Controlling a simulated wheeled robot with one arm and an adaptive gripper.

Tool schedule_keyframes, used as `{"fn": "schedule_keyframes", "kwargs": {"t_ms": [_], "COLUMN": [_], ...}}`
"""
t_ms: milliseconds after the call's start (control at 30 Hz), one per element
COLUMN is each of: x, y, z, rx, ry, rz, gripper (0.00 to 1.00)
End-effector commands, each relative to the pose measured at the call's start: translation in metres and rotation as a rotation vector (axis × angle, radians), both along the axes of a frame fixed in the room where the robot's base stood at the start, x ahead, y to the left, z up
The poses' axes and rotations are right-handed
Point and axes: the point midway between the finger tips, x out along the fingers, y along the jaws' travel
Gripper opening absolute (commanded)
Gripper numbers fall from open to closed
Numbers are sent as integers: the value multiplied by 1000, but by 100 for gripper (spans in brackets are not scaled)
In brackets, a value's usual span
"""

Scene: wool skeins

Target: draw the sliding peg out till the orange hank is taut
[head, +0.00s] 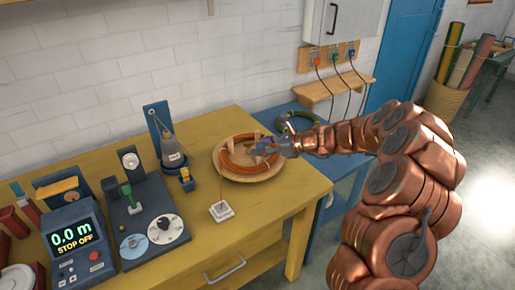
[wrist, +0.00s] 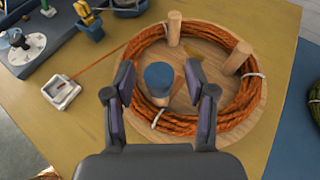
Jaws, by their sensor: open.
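The orange hank (wrist: 215,38) lies in a rounded loop around the pegs on a round wooden board (wrist: 213,87), with pale ties on it. It curves rather than running straight between pegs. Two plain wooden pegs (wrist: 174,28) stand at the far and right parts of the board. A blue-capped peg (wrist: 159,76), which looks like the sliding peg, stands near the board's near left. My gripper (wrist: 160,88) is open, with one finger on each side of the blue cap; contact cannot be told. In the head view my gripper (head: 270,146) reaches over the board (head: 250,177) from the right.
An orange strand runs left from the hank to a white guide (wrist: 62,92). A grey cone-shaped device (head: 172,150), a dial panel (head: 150,235) and a display reading "0.0 m STOP OFF" (head: 72,237) stand left. A green hank (head: 297,122) lies on the blue surface behind.

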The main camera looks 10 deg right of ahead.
Motion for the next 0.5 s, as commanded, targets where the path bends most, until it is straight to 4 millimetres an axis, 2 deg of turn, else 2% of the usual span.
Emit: {"fn": "schedule_keyframes", "kwargs": {"t_ms": [267, 500], "x": [-1, -18], "y": [-3, -27], "z": [2, 14], "rx": [1, 1], "ry": [-1, -3], "rz": [-1, -2], "gripper": [56, 56]}}
